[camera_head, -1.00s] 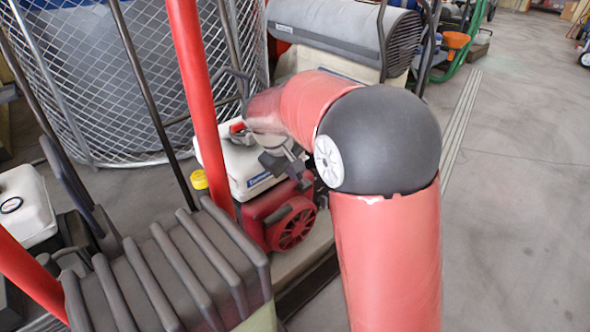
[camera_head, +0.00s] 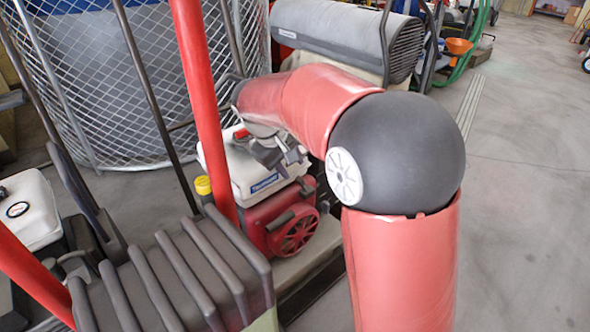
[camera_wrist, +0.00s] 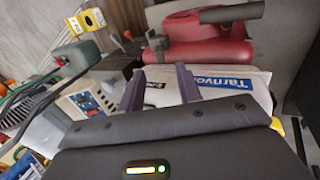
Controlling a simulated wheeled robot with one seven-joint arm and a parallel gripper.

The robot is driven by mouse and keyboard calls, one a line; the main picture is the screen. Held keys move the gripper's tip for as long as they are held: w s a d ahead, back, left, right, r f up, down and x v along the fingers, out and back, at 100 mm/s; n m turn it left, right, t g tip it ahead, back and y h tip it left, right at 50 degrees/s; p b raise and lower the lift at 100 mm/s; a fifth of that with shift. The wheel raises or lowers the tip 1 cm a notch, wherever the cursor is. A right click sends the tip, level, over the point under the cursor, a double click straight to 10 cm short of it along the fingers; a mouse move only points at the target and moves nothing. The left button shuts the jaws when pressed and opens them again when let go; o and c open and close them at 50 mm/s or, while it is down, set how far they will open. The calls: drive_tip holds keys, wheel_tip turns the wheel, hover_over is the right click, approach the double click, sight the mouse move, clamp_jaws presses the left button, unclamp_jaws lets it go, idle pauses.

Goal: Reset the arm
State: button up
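My gripper (camera_head: 280,154) is at the end of my red arm, by the white tank (camera_head: 252,172) of a red engine (camera_head: 292,228) in the head view. In the wrist view my gripper (camera_wrist: 160,82) shows two purple fingers spread apart, with nothing held between them. The white tank (camera_wrist: 225,88) with its blue label lies beyond the fingers, and the red engine part (camera_wrist: 205,40) is above it. I cannot tell whether the fingers touch the tank. My arm hides part of the area behind it in the head view.
A red upright bar (camera_head: 203,110) and dark handle rods stand left of my arm. A row of dark ribbed parts (camera_head: 180,275) is in front. A wire-mesh cage (camera_head: 95,80) and a grey roller (camera_head: 345,35) stand behind. The concrete floor (camera_head: 525,200) at right is clear.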

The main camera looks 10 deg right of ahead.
drive_tip(key=shift+v, duration=1)
drive_tip(key=s+d+r+m+y+p, duration=0.1)
drive_tip(key=s+d+r+p, duration=0.1)
drive_tip(key=s+d+r, duration=0.3)
drive_tip(key=s+d+r+m+y+p, duration=0.1)
drive_tip(key=s+r+m+p, duration=0.15)
drive_tip(key=s, duration=0.45)
drive_tip(key=s+d+r+m+t+y+p, duration=0.1)
drive_tip(key=s+d+m+t+y+p, duration=0.1)
drive_tip(key=s, duration=1.2)
drive_tip(key=shift+s+d+m+t+p, duration=0.4)
drive_tip(key=shift+m+t, duration=0.1)
drive_tip(key=shift+m, duration=0.15)
